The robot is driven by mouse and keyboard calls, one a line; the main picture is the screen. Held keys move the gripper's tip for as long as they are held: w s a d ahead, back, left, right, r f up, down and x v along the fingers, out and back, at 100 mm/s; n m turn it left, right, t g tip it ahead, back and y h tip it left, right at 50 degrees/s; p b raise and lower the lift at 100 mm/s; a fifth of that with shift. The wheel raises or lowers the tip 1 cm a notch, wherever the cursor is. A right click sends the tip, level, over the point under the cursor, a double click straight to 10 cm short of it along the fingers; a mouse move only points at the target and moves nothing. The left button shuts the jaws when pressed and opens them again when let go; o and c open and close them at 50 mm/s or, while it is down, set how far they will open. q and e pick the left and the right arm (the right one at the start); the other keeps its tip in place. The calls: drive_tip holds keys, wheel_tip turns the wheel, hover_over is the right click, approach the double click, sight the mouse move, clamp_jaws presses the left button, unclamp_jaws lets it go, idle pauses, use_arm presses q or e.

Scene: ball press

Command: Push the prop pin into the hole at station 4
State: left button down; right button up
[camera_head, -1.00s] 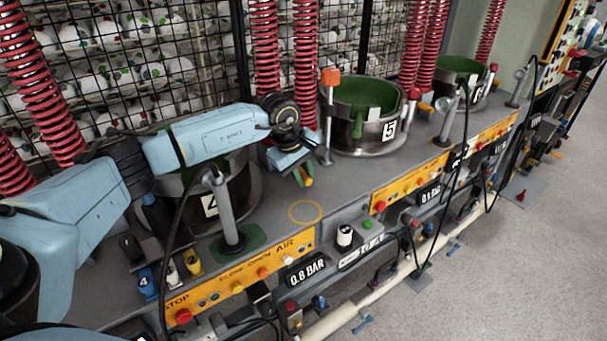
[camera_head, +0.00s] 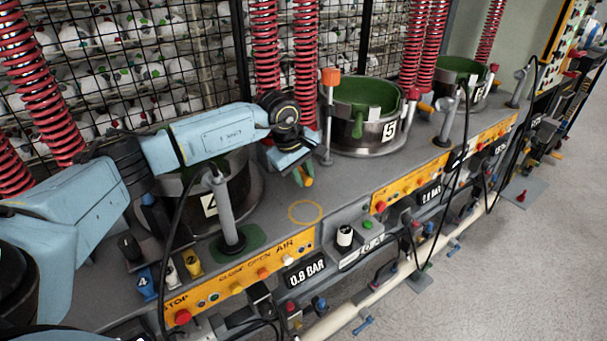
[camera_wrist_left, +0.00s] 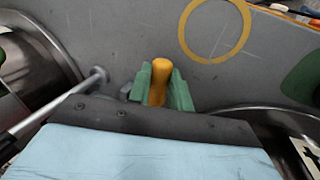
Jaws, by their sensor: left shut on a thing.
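My left gripper (camera_head: 304,176) hangs over the grey bench between the station 4 pot (camera_head: 208,204) and the station 5 pot (camera_head: 389,131). Its green fingers, also in the left wrist view (camera_wrist_left: 160,88), are shut on the yellow-orange prop pin (camera_wrist_left: 159,78). The pin's rounded end sticks out between the fingertips. The pin also shows as a small orange bit in the head view (camera_head: 308,182). A yellow ring (camera_head: 305,212) is painted on the bench just in front of the gripper. I cannot make out the station 4 hole. My right gripper is not in view.
An upright post with an orange top (camera_head: 330,105) stands just right of the gripper. A grey lever post (camera_head: 224,210) stands before the station 4 pot. Orange control panels (camera_head: 240,280) line the bench's front edge. Red springs (camera_head: 305,65) and a mesh fence stand behind.

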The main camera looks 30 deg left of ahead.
use_arm(q)
drive_tip(key=shift+w+a+b, duration=0.5)
drive_tip(key=shift+a, duration=0.65)
drive_tip(key=shift+w+a+b, duration=0.45)
drive_tip(key=shift+a+b, duration=0.1)
drive_tip(key=shift+a, duration=0.6)
drive_tip(key=shift+w+a+b, duration=0.5)
drive_tip(key=shift+a, duration=0.65)
drive_tip(key=c, duration=1.2)
unclamp_jaws()
drive_tip(key=shift+r, duration=0.1)
drive_tip(key=v, duration=1.3)
drive_tip(key=shift+s+r, duration=0.1)
drive_tip(key=shift+r, duration=0.05)
